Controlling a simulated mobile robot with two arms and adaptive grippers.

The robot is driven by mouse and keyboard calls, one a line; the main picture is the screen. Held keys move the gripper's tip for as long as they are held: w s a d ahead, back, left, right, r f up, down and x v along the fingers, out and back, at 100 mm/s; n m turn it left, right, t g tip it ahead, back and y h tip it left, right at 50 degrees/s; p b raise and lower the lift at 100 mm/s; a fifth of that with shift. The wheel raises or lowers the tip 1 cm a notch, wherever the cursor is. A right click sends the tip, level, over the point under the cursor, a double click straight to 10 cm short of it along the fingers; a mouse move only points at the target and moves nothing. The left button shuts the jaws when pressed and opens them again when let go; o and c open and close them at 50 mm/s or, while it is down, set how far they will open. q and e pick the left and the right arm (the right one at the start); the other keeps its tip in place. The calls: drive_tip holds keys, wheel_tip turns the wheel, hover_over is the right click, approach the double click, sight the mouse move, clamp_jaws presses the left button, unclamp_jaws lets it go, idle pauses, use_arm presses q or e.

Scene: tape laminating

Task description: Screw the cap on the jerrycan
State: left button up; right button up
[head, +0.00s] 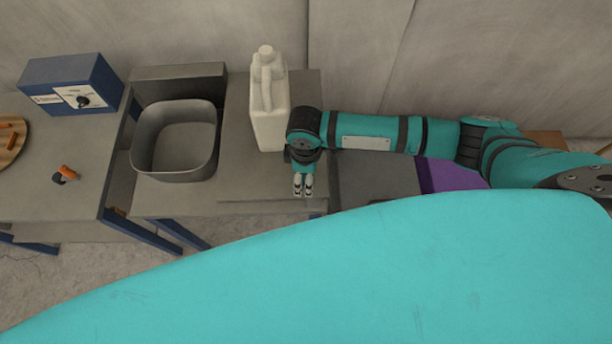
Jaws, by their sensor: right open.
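A white jerrycan (269,125) stands upright on the grey table near the wall. Its handle and the neck with a pale top (265,52) point up at the far side. I cannot tell whether that top is the cap or the bare neck. My right gripper (303,192) hangs over the table in front of the jerrycan and a little to its right, fingers pointing down. It is open, with its fingers close together and nothing visible between them. It is apart from the jerrycan. My left gripper is not in view.
A grey metal basin (176,140) sits left of the jerrycan. Further left, a table bears a blue control box (72,84), a small orange-and-black object (66,174) and a round wooden board (12,150). Bare table (240,185) lies left of my right gripper.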

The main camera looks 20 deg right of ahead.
drive_tip(key=shift+f, duration=0.9)
drive_tip(key=c, duration=0.9)
